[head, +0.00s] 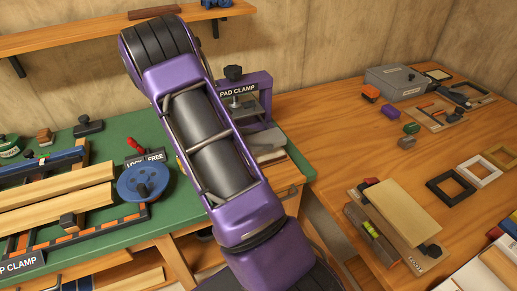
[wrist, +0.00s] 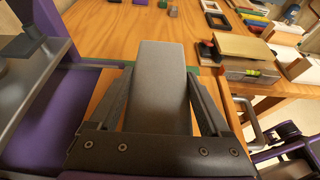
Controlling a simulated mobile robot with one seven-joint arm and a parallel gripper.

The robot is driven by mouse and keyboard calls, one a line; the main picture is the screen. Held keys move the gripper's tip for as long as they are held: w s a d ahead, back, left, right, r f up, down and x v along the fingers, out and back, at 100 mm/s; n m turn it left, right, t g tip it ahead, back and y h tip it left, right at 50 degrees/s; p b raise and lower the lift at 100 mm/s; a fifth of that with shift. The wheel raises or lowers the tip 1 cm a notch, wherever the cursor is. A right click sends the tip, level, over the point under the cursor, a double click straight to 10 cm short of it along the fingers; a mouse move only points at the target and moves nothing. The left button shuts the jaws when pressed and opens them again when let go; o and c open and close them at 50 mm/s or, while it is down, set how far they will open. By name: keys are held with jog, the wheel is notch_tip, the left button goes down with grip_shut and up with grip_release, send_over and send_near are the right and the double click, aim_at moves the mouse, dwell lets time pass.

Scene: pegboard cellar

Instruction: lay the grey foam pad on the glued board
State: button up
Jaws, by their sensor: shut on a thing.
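The grey foam pad (wrist: 162,108) is between the two fingers of my gripper (wrist: 163,76) in the wrist view, with its long face toward the camera. My gripper is shut on it. In the head view my purple arm covers the gripper, and a grey slab (head: 270,155) shows just beside the arm at the bench edge; I cannot tell whether it is the pad. The purple pad clamp (head: 258,85) stands behind it, and its frame also shows at the left of the wrist view (wrist: 48,110). I cannot tell which board is the glued one; no glue is visible.
A tan board (head: 405,212) lies on a stand with a level on the right wooden table (head: 330,125). Picture frames (head: 480,173) and small coloured blocks lie beyond it. The green bench (head: 110,145) holds long boards and a blue wheel (head: 143,183). A gap separates bench and table.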

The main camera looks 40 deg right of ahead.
aim_at(259, 155)
jog(key=shift+f, duration=1.8)
jog(key=shift+f, duration=0.1)
jog(key=o, duration=1.1)
jog(key=shift+o, duration=0.2)
jog(key=shift+w+a, duration=0.1)
jog(key=v, duration=1.2)
